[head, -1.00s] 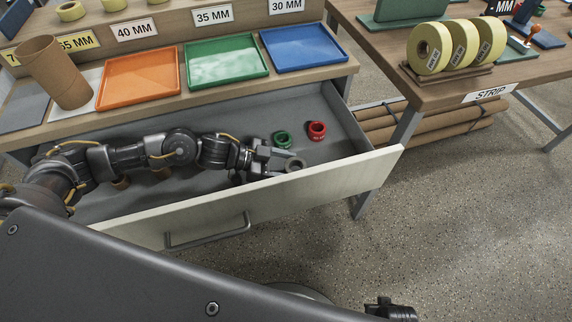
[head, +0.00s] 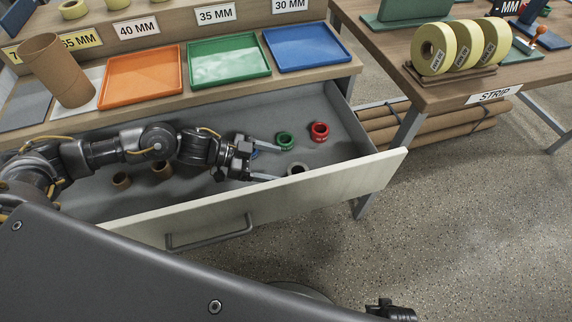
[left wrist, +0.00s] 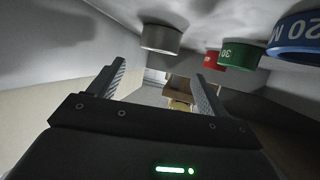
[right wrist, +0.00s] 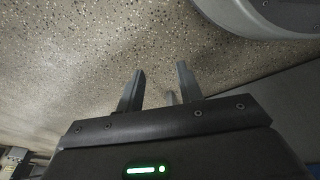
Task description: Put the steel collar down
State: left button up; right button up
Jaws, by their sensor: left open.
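The steel collar (head: 297,168), a small grey ring, rests on the drawer floor near the front panel. It also shows at the top of the left wrist view (left wrist: 160,38). My left gripper (head: 279,164) is inside the drawer, its fingers spread and empty, just left of the collar and apart from it. The spread fingers also show in the left wrist view (left wrist: 160,78). My right gripper (right wrist: 160,70) has its fingers apart with nothing held, over the speckled floor.
The open drawer (head: 225,200) also holds a green collar (head: 285,141), a red collar (head: 320,132), a partly hidden blue collar (left wrist: 294,34) and brown cardboard rings (head: 121,181). Orange, green and blue trays (head: 305,47) stand on the bench above. Tape rolls (head: 463,45) stand on the right table.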

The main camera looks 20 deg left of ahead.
pick_arm(q)
jog(key=v, duration=0.6)
jog(key=shift+r, duration=0.15)
jog(key=shift+s+a+r, duration=0.15)
jog(key=shift+a+r, duration=0.1)
jog(key=shift+a, duration=0.15)
pick_arm(e)
jog(key=shift+s+a+f, duration=0.15)
jog(key=shift+s, duration=0.35)
